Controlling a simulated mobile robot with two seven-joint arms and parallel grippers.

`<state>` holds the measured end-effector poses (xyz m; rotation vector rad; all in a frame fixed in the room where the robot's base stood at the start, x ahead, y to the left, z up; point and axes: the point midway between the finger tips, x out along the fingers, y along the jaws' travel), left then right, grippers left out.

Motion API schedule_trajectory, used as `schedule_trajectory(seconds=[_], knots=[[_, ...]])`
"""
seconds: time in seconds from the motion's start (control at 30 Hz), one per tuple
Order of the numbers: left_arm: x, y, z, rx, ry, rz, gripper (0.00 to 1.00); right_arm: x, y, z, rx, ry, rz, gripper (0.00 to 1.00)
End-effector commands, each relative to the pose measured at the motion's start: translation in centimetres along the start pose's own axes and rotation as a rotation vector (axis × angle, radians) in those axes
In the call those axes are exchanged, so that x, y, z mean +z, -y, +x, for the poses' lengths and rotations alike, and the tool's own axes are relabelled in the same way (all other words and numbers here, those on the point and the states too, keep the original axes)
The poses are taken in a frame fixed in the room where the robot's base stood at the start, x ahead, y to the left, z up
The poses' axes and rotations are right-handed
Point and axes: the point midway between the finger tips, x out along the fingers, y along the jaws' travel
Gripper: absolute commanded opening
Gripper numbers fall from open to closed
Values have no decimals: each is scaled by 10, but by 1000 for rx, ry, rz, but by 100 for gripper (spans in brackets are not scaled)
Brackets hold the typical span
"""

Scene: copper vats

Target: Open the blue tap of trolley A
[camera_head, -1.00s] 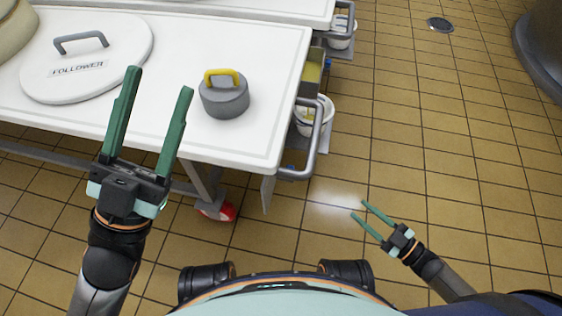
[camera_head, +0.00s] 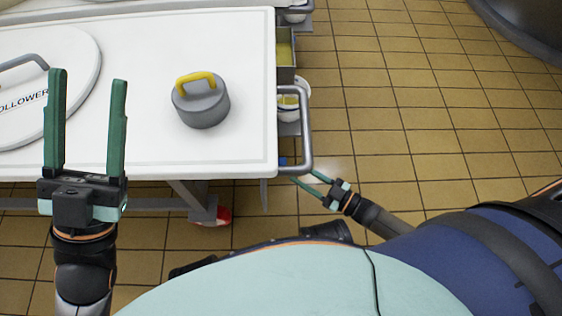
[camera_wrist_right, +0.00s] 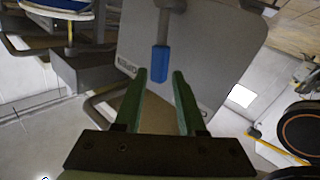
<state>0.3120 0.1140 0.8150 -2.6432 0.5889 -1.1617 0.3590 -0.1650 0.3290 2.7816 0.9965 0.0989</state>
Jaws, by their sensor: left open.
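The blue tap handle (camera_wrist_right: 160,60) hangs down in the right wrist view, in front of a grey panel, just beyond my right fingertips and roughly centred between them. A small bit of blue (camera_head: 283,161) shows under the trolley's right edge in the head view. The white-topped trolley (camera_head: 140,55) fills the upper left; no letter is readable on it. My right gripper (camera_head: 303,178) is open and empty, low beside the trolley's grey handle; it also shows in the right wrist view (camera_wrist_right: 159,76). My left gripper (camera_head: 88,78) is open and empty over the trolley's front left.
A grey weight (camera_head: 202,106) with a yellow handle and a round white follower lid (camera_head: 75,65) lie on the top. The grey rail handle (camera_head: 307,125) juts out on the right, near a white bucket (camera_head: 288,108). Tiled floor to the right is clear.

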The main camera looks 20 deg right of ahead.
Motion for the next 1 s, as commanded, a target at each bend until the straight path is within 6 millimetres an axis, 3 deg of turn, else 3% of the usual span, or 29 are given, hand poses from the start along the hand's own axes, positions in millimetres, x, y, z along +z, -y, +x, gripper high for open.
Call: schedule_trajectory(seconds=[0.1,0.3,0.5,0.77,1.0], knots=[[6,-3,-5,2,3,3,57,1,0,27,0,-5,0,39],[11,-7,-9,5,7,9,57,1,1,57,-1,-2,0,39],[12,-8,-10,7,8,11,57,0,0,69,-1,0,1,39],[12,-8,-10,7,9,11,57,0,0,70,-1,1,1,39],[12,-8,-10,7,10,10,57,0,0,70,-1,1,0,14]])
